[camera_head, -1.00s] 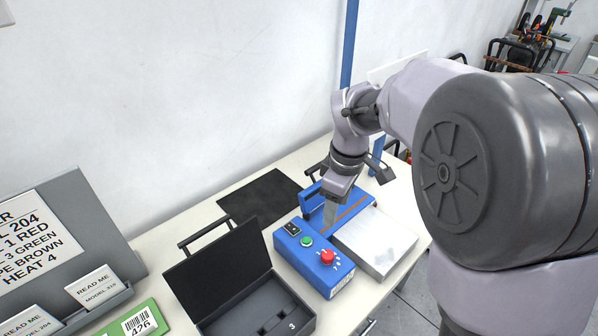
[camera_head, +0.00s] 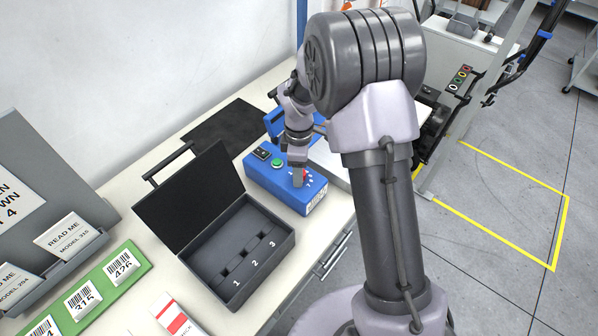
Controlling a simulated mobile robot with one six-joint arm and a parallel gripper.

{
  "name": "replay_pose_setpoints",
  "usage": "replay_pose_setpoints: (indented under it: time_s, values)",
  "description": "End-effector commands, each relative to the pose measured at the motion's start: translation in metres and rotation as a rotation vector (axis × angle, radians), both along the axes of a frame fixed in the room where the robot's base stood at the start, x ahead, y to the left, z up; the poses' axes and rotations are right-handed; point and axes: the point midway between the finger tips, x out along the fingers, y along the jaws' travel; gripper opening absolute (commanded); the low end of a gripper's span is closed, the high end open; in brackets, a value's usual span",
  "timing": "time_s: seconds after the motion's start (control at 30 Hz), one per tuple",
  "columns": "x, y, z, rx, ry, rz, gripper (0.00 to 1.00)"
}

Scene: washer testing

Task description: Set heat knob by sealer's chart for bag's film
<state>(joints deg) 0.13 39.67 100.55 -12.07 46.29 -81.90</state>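The blue sealer (camera_head: 262,180) stands on the table, with a black switch, a green button (camera_head: 278,163) and the red heat knob (camera_head: 304,176) on its top. Small white marks show beside the knob. My gripper (camera_head: 299,182) points down at the knob and partly covers it. Whether its fingers are open or shut on the knob is too small to tell. I cannot pick out the bag.
An open black case (camera_head: 196,250) with slots marked 1, 2 and 3 stands in front of the sealer. A green strip (camera_head: 101,277) with barcode labels and README cards (camera_head: 68,236) lie at left. A black mat (camera_head: 222,128) lies behind.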

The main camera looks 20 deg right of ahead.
Motion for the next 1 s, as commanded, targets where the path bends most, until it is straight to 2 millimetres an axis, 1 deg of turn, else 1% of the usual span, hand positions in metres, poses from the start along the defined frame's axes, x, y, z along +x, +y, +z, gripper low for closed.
replay_pose_setpoints:
  time_s: [0.23,0.27,0.3,0.37,0.4,0.53,0.77,1.0]
  values:
    - [0.0000,0.0000,-0.0012,0.000,0.000,-0.001,0.56]
    - [0.0000,0.0000,-0.0011,0.000,0.000,-0.001,0.54]
    - [0.0000,0.0000,-0.0011,0.000,0.000,-0.001,0.46]
    - [0.0000,0.0000,-0.0011,0.000,0.000,-0.001,0.34]
    - [0.0000,0.0000,-0.0010,0.000,0.000,-0.001,0.26]
    - [0.0000,0.0000,-0.0010,0.000,0.000,-0.001,0.01]
    - [0.0000,0.0000,-0.0008,0.000,0.000,-0.014,0.00]
    - [0.0001,0.0000,-0.0004,0.000,0.000,-0.118,0.00]
